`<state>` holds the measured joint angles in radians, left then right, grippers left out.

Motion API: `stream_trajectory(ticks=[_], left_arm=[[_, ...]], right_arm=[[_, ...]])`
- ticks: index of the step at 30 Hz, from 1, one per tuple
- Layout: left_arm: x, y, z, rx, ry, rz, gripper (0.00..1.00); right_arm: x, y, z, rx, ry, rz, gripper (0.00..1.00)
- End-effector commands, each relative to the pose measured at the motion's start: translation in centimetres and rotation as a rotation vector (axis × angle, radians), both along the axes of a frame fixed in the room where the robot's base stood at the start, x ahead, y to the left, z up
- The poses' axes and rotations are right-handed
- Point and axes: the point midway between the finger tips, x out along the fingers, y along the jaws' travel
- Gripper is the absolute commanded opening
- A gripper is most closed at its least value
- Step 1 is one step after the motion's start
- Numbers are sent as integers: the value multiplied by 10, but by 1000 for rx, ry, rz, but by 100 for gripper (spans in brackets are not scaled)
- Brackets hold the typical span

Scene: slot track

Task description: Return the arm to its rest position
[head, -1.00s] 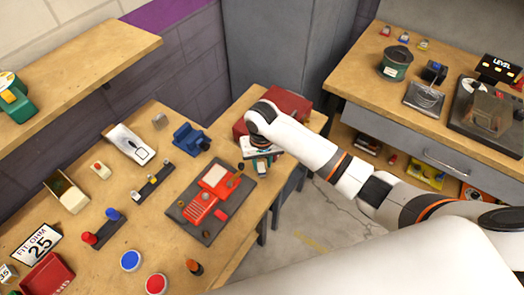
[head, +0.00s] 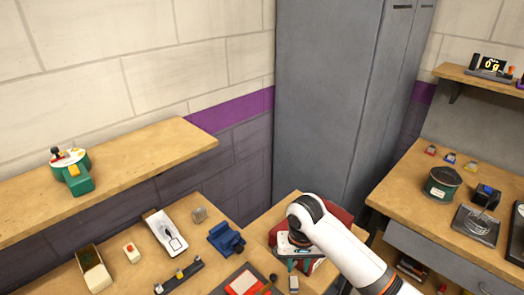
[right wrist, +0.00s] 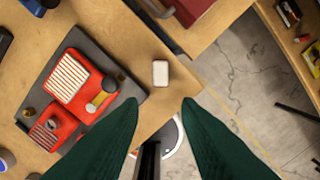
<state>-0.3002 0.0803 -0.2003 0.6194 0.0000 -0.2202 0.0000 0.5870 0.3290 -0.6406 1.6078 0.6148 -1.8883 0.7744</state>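My right arm (head: 345,250) is white with dark joints and comes in from the lower right in the head view. Its right gripper (head: 298,266) points down over the right end of the wooden workbench, in front of a red box (head: 338,214). In the right wrist view the two dark green fingers of the right gripper (right wrist: 159,101) stand wide apart with nothing between them. A small white block (right wrist: 160,73) lies on the bench beyond the fingertips. My left gripper is not in view.
A red machine on a dark plate (right wrist: 110,76) lies left of the fingers. A grey cabinet (head: 325,100) stands behind. A second bench (head: 425,215) at the right holds a green tin (head: 441,187). A wall shelf (head: 110,165) is at left. Open floor (right wrist: 240,70) lies beside the bench.

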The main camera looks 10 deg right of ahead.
Motion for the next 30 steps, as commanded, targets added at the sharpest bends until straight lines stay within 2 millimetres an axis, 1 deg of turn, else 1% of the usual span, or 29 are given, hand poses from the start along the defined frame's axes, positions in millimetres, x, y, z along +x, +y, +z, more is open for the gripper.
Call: stream_trajectory(ticks=[2, 5, 8, 9, 11, 12, 15, 18, 24, 30], left_arm=[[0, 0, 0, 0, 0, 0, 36], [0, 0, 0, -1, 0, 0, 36], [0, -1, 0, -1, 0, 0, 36], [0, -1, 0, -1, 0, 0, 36], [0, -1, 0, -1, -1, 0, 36], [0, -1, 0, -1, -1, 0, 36], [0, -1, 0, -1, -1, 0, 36], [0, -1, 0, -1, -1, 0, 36], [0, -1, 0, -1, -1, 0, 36], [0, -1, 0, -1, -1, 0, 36]], right_arm=[[-6, 3, -5, 12, -3, 15, 30], [-26, 12, -19, 47, -19, 65, 30], [-59, 23, -35, 102, -58, 134, 30], [-74, 25, -40, 123, -81, 160, 30], [-95, 26, -45, 146, -119, 191, 30], [-110, 24, -48, 155, -142, 209, 30], [-140, 14, -49, 155, -198, 235, 30], [-163, 2, -48, 138, -238, 251, 30], [-197, -21, -41, 85, -281, 266, 30], [-226, -43, -33, 24, -302, 277, 30]])
